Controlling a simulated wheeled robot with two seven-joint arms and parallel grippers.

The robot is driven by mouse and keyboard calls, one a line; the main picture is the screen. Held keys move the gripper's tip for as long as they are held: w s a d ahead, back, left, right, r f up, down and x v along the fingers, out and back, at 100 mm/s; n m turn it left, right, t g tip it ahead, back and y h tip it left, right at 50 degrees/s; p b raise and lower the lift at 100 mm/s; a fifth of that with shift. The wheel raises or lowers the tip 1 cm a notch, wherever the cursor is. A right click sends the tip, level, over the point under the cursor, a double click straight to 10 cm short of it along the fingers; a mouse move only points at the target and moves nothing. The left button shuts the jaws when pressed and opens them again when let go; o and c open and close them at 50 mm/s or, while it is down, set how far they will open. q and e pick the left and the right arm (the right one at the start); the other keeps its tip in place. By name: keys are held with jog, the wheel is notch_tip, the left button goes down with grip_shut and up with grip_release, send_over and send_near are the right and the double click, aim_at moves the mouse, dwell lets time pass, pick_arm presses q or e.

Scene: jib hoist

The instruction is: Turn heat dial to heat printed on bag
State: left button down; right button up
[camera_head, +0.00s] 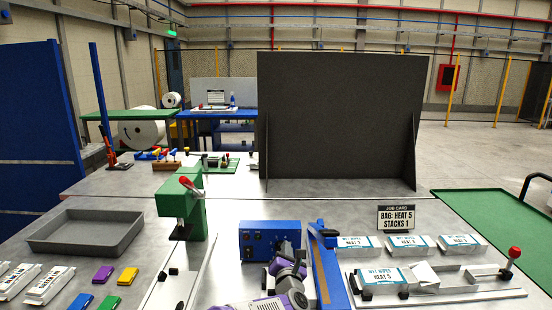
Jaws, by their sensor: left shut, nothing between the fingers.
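A blue control box (258,240) with small dials on its front stands at the centre of the near table, beside a blue sealer arm (326,262). The dial setting is too small to read. My left gripper (283,254) is shut and empty, in front of the box's right part and partly hiding it. I cannot tell whether it touches a dial. A white and teal wet wipes bag (384,278) printed HEAT 5 lies right of the sealer. The job card (396,217) reads "BAG: HEAT 5, STACKS 1". My right gripper is not in view.
Several more wipes bags (408,244) lie behind the front bag. A rail with a red-knobbed lever (514,253) is at right. A green press (181,199) and grey tray (86,232) stand left.

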pick_arm(q)
jog(key=shift+d+h, duration=0.4)
jog(key=shift+d, duration=0.15)
jog(key=shift+d+r, duration=0.15)
jog(key=shift+r, duration=0.1)
jog(key=shift+s+d+f, duration=0.2)
jog(key=shift+s+a+f, duration=0.1)
jog(key=shift+s+a, duration=0.05)
jog(key=shift+s, duration=1)
jog(key=shift+s+a+f, duration=0.1)
jog(key=shift+s+a, duration=0.05)
jog(key=shift+s, duration=1)
